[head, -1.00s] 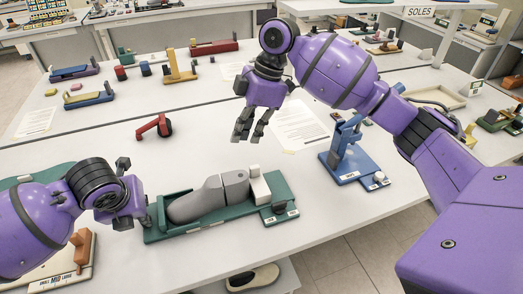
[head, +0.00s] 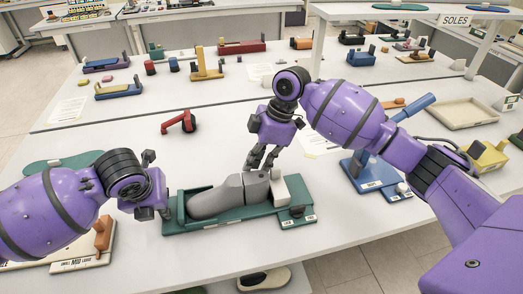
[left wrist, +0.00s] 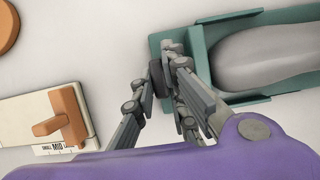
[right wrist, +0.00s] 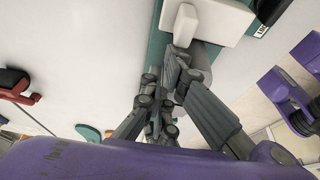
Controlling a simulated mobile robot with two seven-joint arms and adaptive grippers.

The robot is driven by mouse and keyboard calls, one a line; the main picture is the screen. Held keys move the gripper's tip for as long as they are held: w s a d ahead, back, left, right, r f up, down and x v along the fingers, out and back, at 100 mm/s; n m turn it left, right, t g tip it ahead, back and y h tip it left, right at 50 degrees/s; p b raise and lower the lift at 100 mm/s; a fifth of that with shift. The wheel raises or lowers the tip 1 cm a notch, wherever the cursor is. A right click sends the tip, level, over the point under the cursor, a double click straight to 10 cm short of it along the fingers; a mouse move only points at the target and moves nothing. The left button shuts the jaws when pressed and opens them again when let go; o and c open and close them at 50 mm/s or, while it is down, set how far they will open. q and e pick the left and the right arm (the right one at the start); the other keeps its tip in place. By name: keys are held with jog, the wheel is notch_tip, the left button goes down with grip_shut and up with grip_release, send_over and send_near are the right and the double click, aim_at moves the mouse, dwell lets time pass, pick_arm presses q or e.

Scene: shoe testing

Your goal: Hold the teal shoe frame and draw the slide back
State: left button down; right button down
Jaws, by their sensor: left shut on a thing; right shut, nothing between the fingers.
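The teal shoe frame (head: 232,217) lies on the table with a grey foot form (head: 222,198) in it. A white slide block (head: 289,188) stands at its right end. My left gripper (head: 164,213) is shut on the frame's left end; the left wrist view shows its fingers at the teal end wall (left wrist: 162,43). My right gripper (head: 261,167) is shut and empty, pointing down just behind the foot form's heel and left of the white block. In the right wrist view its fingertips (right wrist: 180,62) are close to the white block (right wrist: 216,18); contact is unclear.
A blue stand (head: 365,182) is right of the frame. A red tool (head: 179,122) lies behind it. A white gauge board with an orange block (head: 104,233) is at the left. Bare table lies between the frame and red tool.

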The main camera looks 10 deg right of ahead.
jog(key=shift+d, duration=0.1)
jog(key=d, duration=0.3)
jog(key=shift+d, duration=0.3)
jog(key=shift+a, duration=0.1)
jog(key=shift+r, duration=0.25)
jog(key=v, duration=0.9)
jog(key=shift+r, duration=0.3)
pick_arm(q)
jog(key=c, duration=1.7)
grip_release()
pick_arm(e)
jog(key=shift+d, duration=0.25)
